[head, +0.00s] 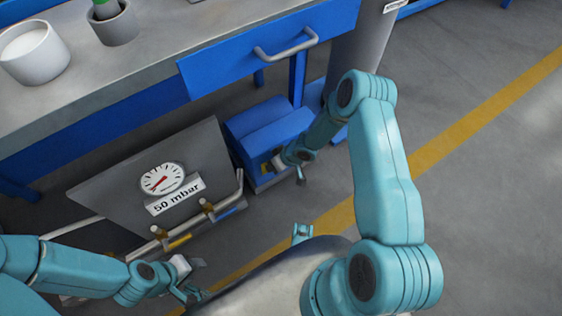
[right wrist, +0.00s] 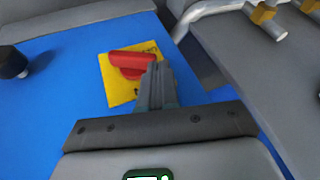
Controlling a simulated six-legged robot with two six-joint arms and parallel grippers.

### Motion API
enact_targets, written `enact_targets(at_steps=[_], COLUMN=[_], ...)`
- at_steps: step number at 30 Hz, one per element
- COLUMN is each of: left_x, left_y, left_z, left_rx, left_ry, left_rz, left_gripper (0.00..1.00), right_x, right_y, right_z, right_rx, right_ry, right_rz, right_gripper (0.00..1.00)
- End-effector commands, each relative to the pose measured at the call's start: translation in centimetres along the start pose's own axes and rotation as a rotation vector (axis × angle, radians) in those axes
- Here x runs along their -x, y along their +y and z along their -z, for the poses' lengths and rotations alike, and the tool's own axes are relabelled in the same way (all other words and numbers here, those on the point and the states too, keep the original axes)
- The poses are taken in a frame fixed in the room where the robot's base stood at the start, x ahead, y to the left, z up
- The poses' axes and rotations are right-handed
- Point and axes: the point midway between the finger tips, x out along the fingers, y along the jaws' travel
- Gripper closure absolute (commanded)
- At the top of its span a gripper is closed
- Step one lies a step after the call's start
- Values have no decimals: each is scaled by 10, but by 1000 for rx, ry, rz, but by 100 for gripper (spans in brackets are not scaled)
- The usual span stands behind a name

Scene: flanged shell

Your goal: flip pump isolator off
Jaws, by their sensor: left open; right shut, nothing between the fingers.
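The pump isolator is a red rotary handle (right wrist: 132,63) on a yellow plate (right wrist: 120,91) with dark lettering, set on a blue box (right wrist: 50,110). The handle lies roughly crosswise in the right wrist view. In the head view the blue box (head: 268,133) stands under the bench, and the handle is hidden by my right gripper (head: 279,161). In the right wrist view my right gripper (right wrist: 154,70) is shut and empty, its tips at the handle's right end; I cannot tell whether they touch. My left gripper (head: 190,290) is open and empty at lower left.
A grey panel with a gauge (head: 162,179) and a "50 mbar" label stands left of the box, with pipes (head: 200,212) and brass fittings along its front. A blue drawer (head: 270,50) overhangs behind. A black knob (right wrist: 12,62) sits on the box. Open floor lies right.

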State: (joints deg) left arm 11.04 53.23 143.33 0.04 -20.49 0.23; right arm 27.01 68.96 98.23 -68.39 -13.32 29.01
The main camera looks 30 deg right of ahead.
Motion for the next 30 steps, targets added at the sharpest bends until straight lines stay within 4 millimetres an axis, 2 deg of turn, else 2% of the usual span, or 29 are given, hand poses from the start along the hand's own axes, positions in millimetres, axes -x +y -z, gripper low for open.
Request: enact_targets(at_steps=[19, 30], left_x=[-1, 11], left_y=[-1, 3], left_z=[1, 1], left_rx=[2, 2], left_ry=[2, 1], left_rz=[0, 0], left_gripper=[57, 57], right_x=[-3, 10], right_y=[6, 0], right_z=[4, 12], right_rx=[7, 7], right_ry=[-4, -4], right_rz=[-16, -16], right_gripper=[100, 100])
